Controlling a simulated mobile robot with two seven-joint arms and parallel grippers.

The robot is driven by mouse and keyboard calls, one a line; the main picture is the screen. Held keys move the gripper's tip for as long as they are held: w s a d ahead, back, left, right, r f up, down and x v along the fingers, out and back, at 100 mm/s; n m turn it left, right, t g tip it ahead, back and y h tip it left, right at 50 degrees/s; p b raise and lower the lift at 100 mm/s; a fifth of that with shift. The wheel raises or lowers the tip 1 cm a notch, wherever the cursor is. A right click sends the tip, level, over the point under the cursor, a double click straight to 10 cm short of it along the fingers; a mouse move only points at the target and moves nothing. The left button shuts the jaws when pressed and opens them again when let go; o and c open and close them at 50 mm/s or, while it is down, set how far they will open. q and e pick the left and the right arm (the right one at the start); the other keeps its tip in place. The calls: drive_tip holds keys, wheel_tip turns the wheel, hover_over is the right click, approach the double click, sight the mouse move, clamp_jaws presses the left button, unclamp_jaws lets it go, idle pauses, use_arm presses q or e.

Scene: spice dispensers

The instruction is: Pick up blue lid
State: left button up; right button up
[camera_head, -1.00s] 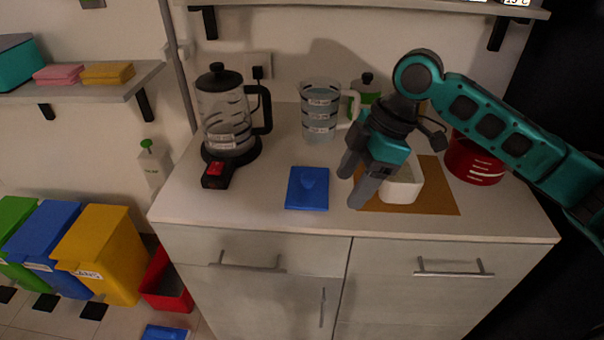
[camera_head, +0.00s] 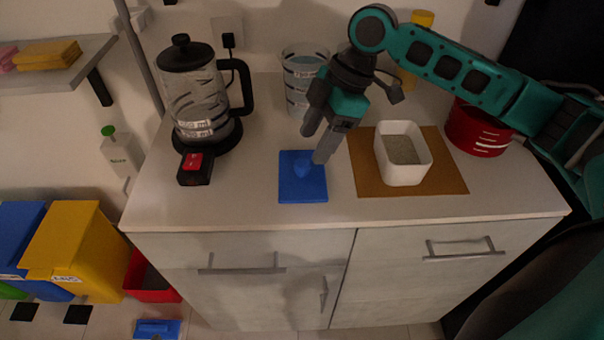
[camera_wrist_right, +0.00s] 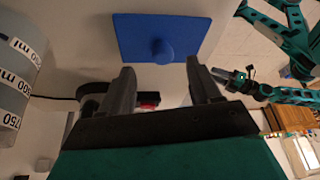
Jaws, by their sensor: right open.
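The blue lid (camera_head: 302,186) lies flat on the counter, a square plate with a round knob on top. In the right wrist view the lid (camera_wrist_right: 135,36) is ahead of the fingers, its knob toward the gap between them. My right gripper (camera_head: 315,145) is open and empty, just above the lid's upper right part. It also shows in the right wrist view (camera_wrist_right: 160,82), with both fingers apart. One finger overlaps the lid's edge in the head view; I cannot tell whether they touch. My left gripper is not in view in the head camera.
A kettle (camera_head: 198,95) on its black base stands left of the lid, a measuring jug (camera_head: 303,75) behind it. A white container (camera_head: 405,172) sits on a brown board (camera_head: 365,180) to the right, beside a red pot (camera_head: 478,132). The counter front is clear.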

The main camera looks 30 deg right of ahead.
sight(305, 162)
drive_tip(key=x, duration=0.5)
drive_tip(key=shift+s+f+b, duration=0.1)
drive_tip(key=shift+b, duration=0.2)
drive_tip(key=c, duration=1.1)
drive_tip(key=shift+c, duration=0.2)
